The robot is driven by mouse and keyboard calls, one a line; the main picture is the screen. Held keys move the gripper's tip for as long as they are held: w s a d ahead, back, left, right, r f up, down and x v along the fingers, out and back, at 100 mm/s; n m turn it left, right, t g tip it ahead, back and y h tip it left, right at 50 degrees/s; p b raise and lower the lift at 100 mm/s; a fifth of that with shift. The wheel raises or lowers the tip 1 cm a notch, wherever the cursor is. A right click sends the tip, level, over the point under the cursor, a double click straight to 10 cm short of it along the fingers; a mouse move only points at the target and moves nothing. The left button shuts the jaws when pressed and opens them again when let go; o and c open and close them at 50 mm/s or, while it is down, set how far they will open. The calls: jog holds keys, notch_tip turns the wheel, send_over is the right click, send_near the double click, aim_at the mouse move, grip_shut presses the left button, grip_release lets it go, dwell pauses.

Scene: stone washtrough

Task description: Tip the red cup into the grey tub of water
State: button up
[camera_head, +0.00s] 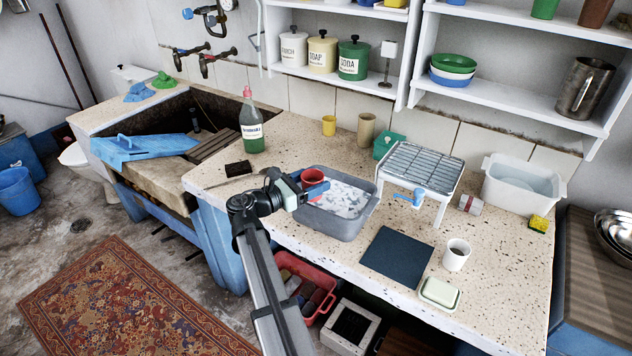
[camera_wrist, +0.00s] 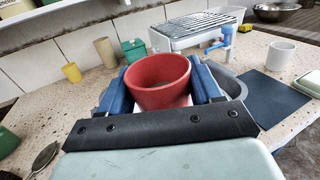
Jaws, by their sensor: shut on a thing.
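The red cup (camera_head: 312,177) is held in my gripper (camera_head: 314,188) over the left part of the grey tub (camera_head: 345,229). The tub stands on the speckled counter and holds water with white foam. In the wrist view the red cup (camera_wrist: 158,82) sits between the two blue fingers of my gripper (camera_wrist: 160,88), which are shut on its sides. The cup looks about upright, with its opening facing up. Its inside is partly seen, and I cannot tell what is in it. The grey tub (camera_wrist: 232,84) is mostly hidden behind the cup and fingers there.
A wire rack on a white stand (camera_head: 420,169) with a blue tap (camera_head: 411,198) stands just right of the tub. A green bottle (camera_head: 251,130), a yellow cup (camera_head: 329,126) and a tan beaker (camera_head: 366,130) stand behind. A dark mat (camera_head: 396,261) and white mug (camera_head: 456,255) lie right.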

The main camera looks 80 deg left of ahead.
jog(key=shift+r, duration=0.1)
jog(key=shift+w+r+m+g, duration=0.1)
jog(key=shift+w+m+g, duration=0.05)
jog(key=shift+m+g, duration=0.55)
jog(key=shift+d, duration=0.1)
jog(key=shift+w+g, duration=0.1)
jog(key=shift+g, duration=0.4)
jog(key=shift+w+m+g+h, duration=0.1)
jog(key=shift+m+g+h, duration=0.2)
jog(key=shift+m+h, duration=0.15)
jog(key=shift+w+d+m+g, duration=0.1)
jog(key=shift+w+m+g, duration=0.1)
jog(key=shift+m+g, duration=0.4)
jog(key=shift+g, duration=0.3)
dwell(0.3)
